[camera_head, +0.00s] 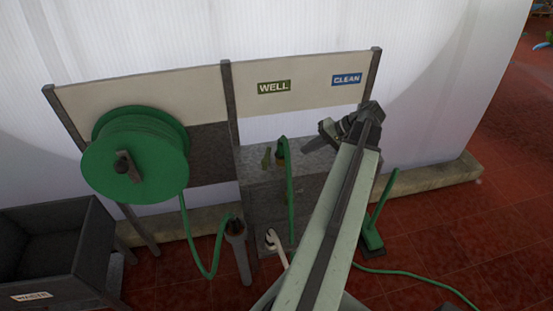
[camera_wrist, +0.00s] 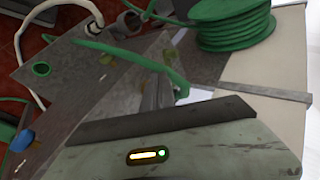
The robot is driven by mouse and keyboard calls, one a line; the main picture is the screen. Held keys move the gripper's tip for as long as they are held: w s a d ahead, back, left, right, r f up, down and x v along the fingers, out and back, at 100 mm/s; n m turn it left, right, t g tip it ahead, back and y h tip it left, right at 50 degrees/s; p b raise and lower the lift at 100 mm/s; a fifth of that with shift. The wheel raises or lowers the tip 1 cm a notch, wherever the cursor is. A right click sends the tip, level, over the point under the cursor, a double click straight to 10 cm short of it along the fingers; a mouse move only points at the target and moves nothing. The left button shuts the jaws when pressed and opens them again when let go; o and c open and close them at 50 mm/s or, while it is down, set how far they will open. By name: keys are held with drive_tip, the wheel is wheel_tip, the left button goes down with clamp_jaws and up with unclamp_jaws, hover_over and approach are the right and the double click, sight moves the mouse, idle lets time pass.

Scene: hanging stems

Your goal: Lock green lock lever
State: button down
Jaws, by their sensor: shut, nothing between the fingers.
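A small olive-green lever (camera_head: 266,157) stands at the back of the grey bench, below the WELL sign, beside the fitting where a green hose (camera_head: 290,195) joins. A small olive-green patch (camera_wrist: 170,53), which looks like the same lever, shows near the hose end in the wrist view; its exact angle is unclear. My gripper (camera_head: 318,143) is shut and empty, to the right of the lever and apart from it. In the wrist view my gripper (camera_wrist: 155,95) points toward the bench, with the green hose passing close to it. My arm hides the right part of the bench.
A green hose reel (camera_head: 135,155) hangs at the left. The WELL sign (camera_head: 274,87) and CLEAN sign (camera_head: 346,79) are on the backboard. A grey WASTE bin (camera_head: 95,235) stands at lower left. A pipe holder (camera_head: 238,250) and white hose (camera_head: 275,245) stand before the bench.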

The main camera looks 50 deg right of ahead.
drive_tip(key=w+a+r+b+x, duration=0.1)
drive_tip(key=b+x, duration=0.5)
drive_tip(key=x, duration=0.7)
drive_tip(key=shift+w+r+b, duration=0.3)
drive_tip(key=shift+r+b, duration=0.05)
drive_tip(key=shift+r, duration=0.2)
